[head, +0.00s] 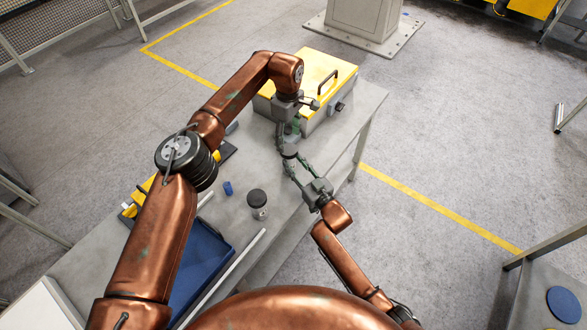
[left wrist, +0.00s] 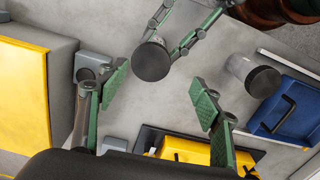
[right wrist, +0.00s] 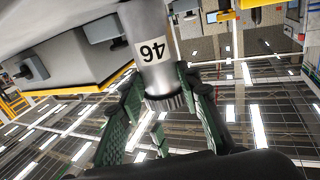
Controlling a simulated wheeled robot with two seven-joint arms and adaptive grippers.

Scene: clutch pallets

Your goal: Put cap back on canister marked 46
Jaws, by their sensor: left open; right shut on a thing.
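The canister marked 46 (right wrist: 152,45) is a metal cylinder with a white label, seen upside down in the right wrist view. A dark ribbed cap (right wrist: 168,103) is at its top end; I cannot tell whether it is fully seated. The cap's round black top shows in the left wrist view (left wrist: 152,62). My right gripper (head: 297,163) is shut on the cap, its fingers on both sides of it. My left gripper (head: 287,130) is open and empty, above and beside the cap, pointing down at the table.
Another canister with a black top (head: 257,203) stands on the grey table near a small blue object (head: 228,188). A blue tray (head: 228,250) is at the near left. A yellow-topped grey box (head: 318,68) with a handle is behind the grippers. Bare table lies between them.

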